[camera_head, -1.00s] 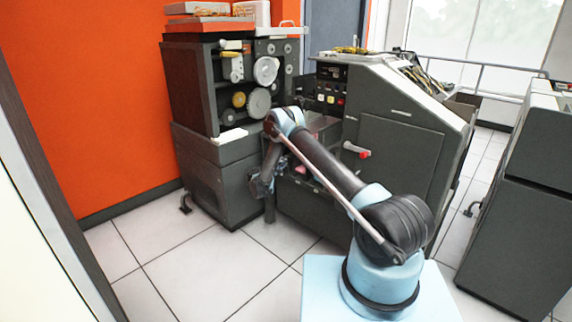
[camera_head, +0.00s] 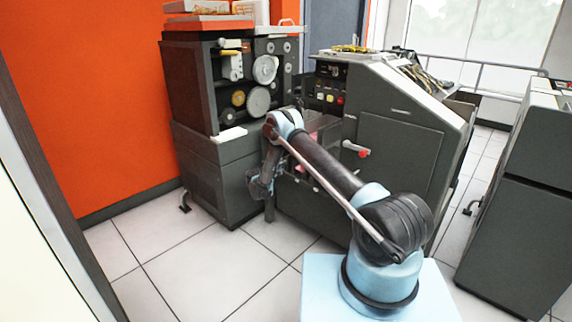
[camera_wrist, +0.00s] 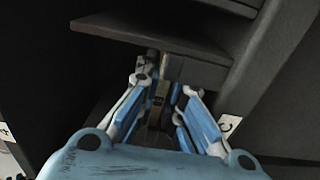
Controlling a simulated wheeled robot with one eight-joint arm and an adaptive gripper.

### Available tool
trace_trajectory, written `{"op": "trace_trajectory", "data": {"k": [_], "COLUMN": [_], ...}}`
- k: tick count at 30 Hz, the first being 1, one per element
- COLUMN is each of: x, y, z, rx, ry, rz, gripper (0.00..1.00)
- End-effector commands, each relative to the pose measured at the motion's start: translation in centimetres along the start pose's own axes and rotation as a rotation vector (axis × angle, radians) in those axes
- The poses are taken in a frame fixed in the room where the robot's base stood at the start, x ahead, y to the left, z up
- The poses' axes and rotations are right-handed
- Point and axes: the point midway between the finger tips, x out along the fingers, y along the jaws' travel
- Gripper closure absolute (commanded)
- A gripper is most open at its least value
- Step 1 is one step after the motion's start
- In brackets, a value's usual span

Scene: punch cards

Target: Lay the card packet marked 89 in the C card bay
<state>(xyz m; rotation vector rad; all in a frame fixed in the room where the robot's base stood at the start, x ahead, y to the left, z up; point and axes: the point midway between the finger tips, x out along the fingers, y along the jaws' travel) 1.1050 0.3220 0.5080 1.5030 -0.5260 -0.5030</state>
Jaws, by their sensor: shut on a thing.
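My gripper (camera_wrist: 161,98) shows in the wrist view with its blue and white fingers closed around a narrow, brownish thing seen edge-on, likely the card packet (camera_wrist: 159,96). Its number cannot be read. A white label marked C (camera_wrist: 228,123) is on the dark machine to the right of the fingers. The inside of the C card bay is dark and hard to make out. In the head view my gripper (camera_head: 260,187) is small and dark, low in front of the machines and partly lost against them.
A dark shelf edge (camera_wrist: 150,30) lies above the fingers in the wrist view. Another white label (camera_wrist: 6,132) is at the far left. In the head view a grey console (camera_head: 400,150) with a red-tipped handle (camera_head: 362,153) stands right of the tape cabinet (camera_head: 190,90). Floor in front is clear.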

Motion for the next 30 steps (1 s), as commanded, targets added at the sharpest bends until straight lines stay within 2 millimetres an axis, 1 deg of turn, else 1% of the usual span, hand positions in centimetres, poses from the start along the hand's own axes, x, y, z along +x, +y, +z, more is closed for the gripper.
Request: {"op": "trace_trajectory", "data": {"k": [4,6,8,17,20,23,26,30], "x": [0.0,0.0,0.0,-0.1,-0.5,-1.7,-3.4,-6.2], "y": [0.0,0.0,0.0,0.0,0.0,0.0,0.0,0.0], "z": [0.0,0.0,0.0,0.0,0.0,-0.1,-0.1,-0.1], "rx": [0.0,0.0,0.0,0.0,0.0,0.0,0.0,0.0], "ry": [0.0,0.0,0.0,0.0,0.001,0.002,0.003,0.003], "rz": [0.0,0.0,0.0,0.0,0.0,0.0,-0.001,-0.001], "gripper": [1.0,0.81,0.69,0.69,0.69,0.69,0.69,0.69]}}
